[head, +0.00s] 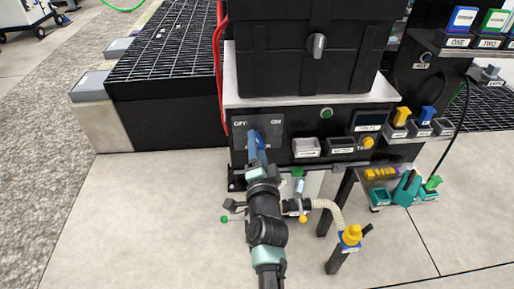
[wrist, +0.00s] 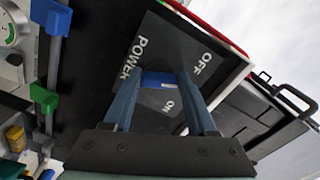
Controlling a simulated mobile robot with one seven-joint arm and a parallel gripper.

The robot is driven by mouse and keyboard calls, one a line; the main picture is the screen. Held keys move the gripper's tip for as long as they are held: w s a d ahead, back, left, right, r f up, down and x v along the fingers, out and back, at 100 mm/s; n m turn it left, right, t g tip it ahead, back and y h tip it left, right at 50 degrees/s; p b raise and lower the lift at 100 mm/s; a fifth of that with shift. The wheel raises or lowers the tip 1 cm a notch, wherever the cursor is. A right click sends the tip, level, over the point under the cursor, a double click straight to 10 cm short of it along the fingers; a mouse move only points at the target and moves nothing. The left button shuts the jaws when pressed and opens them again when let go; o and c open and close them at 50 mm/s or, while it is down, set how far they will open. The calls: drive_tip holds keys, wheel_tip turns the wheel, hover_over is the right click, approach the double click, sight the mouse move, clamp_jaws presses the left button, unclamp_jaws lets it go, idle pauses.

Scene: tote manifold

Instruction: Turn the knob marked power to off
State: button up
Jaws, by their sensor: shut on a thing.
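The power knob is a blue grip on a dark panel (wrist: 196,44) marked POWER, OFF and ON in the wrist view. A blue part of the knob (wrist: 158,80) shows between the two fingers of my gripper (wrist: 159,77). The fingers are shut on it, one on each side. The knob's exact pointing direction is hard to tell because the fingers cover its ends. In the head view my gripper (head: 258,143) reaches up to the same panel (head: 243,136) at the left of the black console, and it largely hides the knob.
A black tote (head: 280,60) with a grey knob (head: 317,45) stands above the panel. A green button (head: 326,113), a yellow knob (head: 367,142) and labelled bins lie to the right. A hose (head: 328,208) runs below. Open floor lies left.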

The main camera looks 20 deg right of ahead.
drive_tip(key=shift+f+n+b, duration=0.15)
drive_tip(key=shift+n+b, duration=0.4)
drive_tip(key=shift+n, duration=1.45)
drive_tip(key=o, duration=1.4)
drive_tip(key=shift+c, duration=0.2)
drive_tip(key=p+v, duration=0.3)
drive_tip(key=v, duration=1)
